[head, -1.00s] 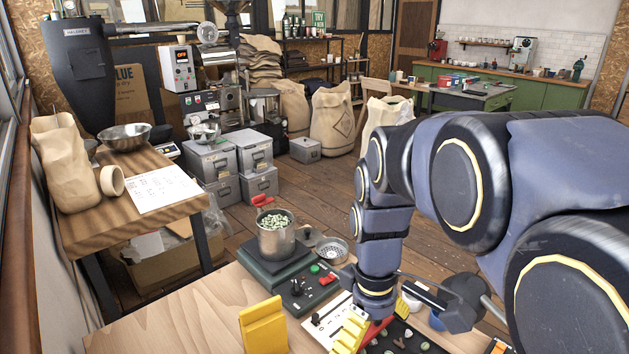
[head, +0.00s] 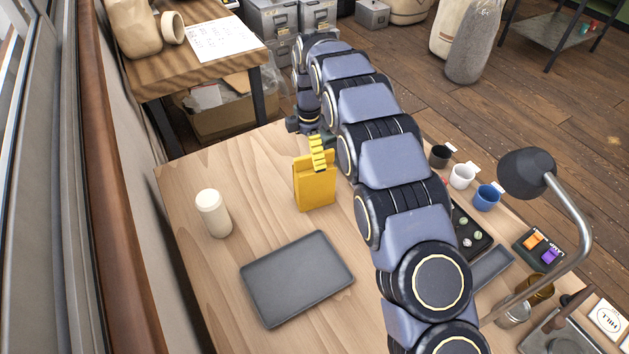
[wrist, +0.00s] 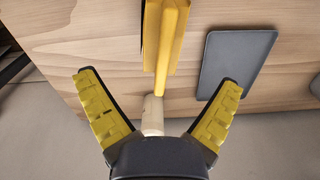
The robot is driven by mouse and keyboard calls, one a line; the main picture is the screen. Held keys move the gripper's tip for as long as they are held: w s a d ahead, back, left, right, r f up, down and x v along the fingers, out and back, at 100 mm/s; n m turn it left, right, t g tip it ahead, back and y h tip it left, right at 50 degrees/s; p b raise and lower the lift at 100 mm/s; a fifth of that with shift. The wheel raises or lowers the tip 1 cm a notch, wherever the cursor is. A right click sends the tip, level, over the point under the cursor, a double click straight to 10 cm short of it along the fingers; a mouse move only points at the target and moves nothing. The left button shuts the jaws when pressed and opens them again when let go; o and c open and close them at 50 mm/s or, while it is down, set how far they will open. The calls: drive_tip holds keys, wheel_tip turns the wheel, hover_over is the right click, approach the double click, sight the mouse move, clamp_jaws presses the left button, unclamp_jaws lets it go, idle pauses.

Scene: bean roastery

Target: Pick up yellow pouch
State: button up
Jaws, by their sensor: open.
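The yellow pouch (head: 315,185) stands upright on the wooden table, left of my arm in the head view. In the wrist view the pouch (wrist: 165,40) is seen edge-on, ahead of the gap between my fingers. My gripper (head: 318,152) is at the pouch's top edge in the head view, with one yellow ribbed finger overlapping it. In the wrist view my gripper (wrist: 160,84) is spread wide, with nothing held. The pouch looks slightly beyond the fingertips; whether a finger touches it I cannot tell.
A dark grey tray (head: 297,277) lies in front of the pouch. A cream cylinder (head: 213,214) stands to its left. Several cups, including a blue one (head: 487,197), and a desk lamp (head: 527,174) are right of my arm. Bare tabletop surrounds the pouch's left side.

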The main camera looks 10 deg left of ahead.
sight(313, 170)
drive_tip(key=f, duration=0.6)
drive_tip(key=shift+w+d+f, duration=0.1)
drive_tip(key=shift+d+f, duration=0.2)
drive_tip(key=shift+d, duration=0.05)
drive_tip(key=c, duration=1.2)
